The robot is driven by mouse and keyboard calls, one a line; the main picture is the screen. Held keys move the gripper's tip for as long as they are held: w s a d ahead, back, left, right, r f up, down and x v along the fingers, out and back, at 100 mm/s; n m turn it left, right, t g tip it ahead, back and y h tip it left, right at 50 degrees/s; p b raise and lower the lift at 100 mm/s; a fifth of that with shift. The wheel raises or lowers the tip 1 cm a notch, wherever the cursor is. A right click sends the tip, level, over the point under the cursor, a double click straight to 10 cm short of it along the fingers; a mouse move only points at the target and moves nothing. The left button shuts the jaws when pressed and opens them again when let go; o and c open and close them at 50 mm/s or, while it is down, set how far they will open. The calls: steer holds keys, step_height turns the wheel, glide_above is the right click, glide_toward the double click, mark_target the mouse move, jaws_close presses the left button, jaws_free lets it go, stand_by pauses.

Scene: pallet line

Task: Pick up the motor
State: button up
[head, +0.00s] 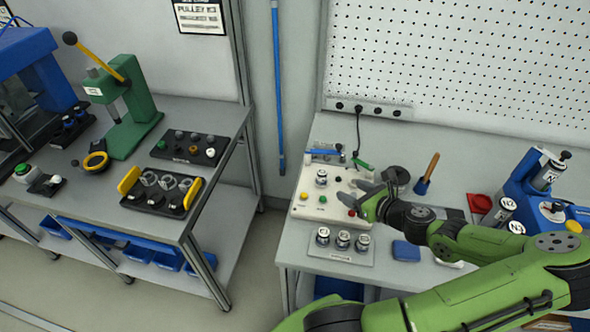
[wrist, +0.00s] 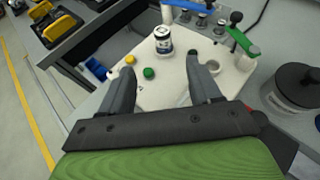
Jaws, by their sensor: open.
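A small dark cylinder with a white label, which looks like a motor (head: 321,178), stands upright on the white fixture box (head: 304,211). In the wrist view the same motor (wrist: 163,42) shows just beyond my fingertips, roughly between their lines. My gripper (head: 354,192) is over the fixture box, to the right of this motor and apart from it. In the wrist view my gripper (wrist: 160,66) is open and empty. Several similar labelled cylinders (head: 343,240) stand on a grey plate in front of the box. I cannot read their labels.
Yellow and green buttons (wrist: 148,73) sit on the box near my fingers. A blue and green clamp (head: 325,152) is behind the motor. A dark round part (head: 396,175), a wooden-handled tool (head: 427,172) and a blue fixture (head: 519,190) stand to the right.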

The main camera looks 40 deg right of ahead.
mark_target(325, 176)
steer(key=x, duration=0.5)
steer(key=b+x, duration=0.1)
steer(key=x, duration=0.9)
steer(key=shift+w+d+f+b, duration=0.25)
steer(key=shift+d+f+b, duration=0.05)
steer(key=shift+b, duration=0.1)
steer(key=shift+s+r, duration=0.1)
steer(key=shift+c, duration=0.5)
steer(key=c, duration=1)
